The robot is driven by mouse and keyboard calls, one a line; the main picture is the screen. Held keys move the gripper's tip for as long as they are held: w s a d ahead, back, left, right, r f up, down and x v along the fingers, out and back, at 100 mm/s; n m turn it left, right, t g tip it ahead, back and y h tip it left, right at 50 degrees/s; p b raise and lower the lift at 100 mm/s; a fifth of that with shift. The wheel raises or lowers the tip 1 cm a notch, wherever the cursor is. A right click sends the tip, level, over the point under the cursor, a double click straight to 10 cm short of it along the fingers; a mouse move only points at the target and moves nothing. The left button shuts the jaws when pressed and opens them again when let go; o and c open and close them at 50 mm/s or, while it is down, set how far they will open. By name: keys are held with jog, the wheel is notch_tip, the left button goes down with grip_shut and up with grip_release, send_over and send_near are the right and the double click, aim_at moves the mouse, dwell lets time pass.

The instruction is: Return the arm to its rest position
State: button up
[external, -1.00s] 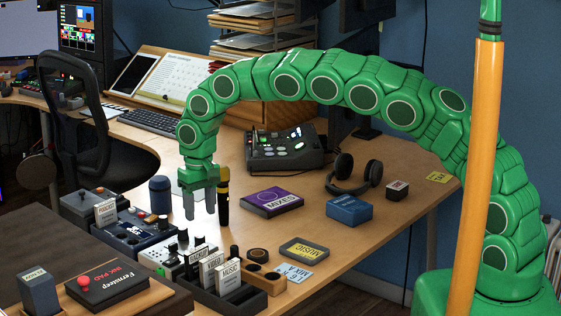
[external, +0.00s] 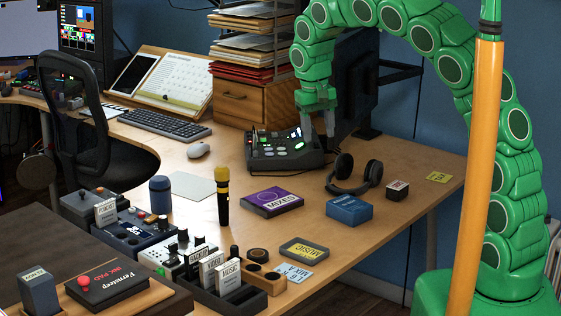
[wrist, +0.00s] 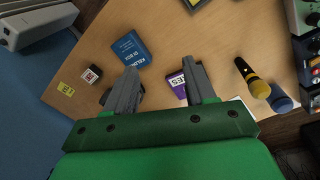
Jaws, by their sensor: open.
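My green arm arches over the right side of the desk in the external view. My gripper (external: 319,122) hangs fingers-down above the desk, close by the dark mixer (external: 285,150) as seen from that camera. In the wrist view, the two grey fingers of my gripper (wrist: 158,88) are spread apart with nothing between them. The desk top shows below the fingers there. A microphone (external: 222,196) with a yellow head stands upright on the desk, apart from the gripper.
Headphones (external: 355,174), a purple box (external: 271,202) and a blue box (external: 349,210) lie on the desk (external: 400,165). A paper-tray stack (external: 255,50) on a wooden drawer box (external: 245,104) and a dark monitor (external: 355,85) stand behind. A black chair (external: 85,120) is at left.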

jog(key=s+d+r+m, duration=0.1)
jog(key=s+d+r, duration=0.25)
jog(key=d, duration=0.35)
jog(key=s+d+r+m+g, duration=0.15)
jog(key=s+d, duration=0.25)
jog(key=d, duration=0.4)
jog(key=s+d+r, duration=0.3)
jog(key=d, duration=0.4)
jog(key=s+d+f, duration=0.1)
jog(key=s+d, duration=0.3)
jog(key=s, duration=0.4)
jog(key=s+d+f, duration=0.1)
jog(key=s+d, duration=0.3)
jog(key=s, duration=0.4)
jog(key=s+d+f+y, duration=0.1)
jog(key=s+d, duration=0.3)
jog(key=s, duration=0.4)
jog(key=shift+s+d+m+g, duration=0.2)
jog(key=shift+d+m+g, duration=0.15)
jog(key=shift+d, duration=0.05)
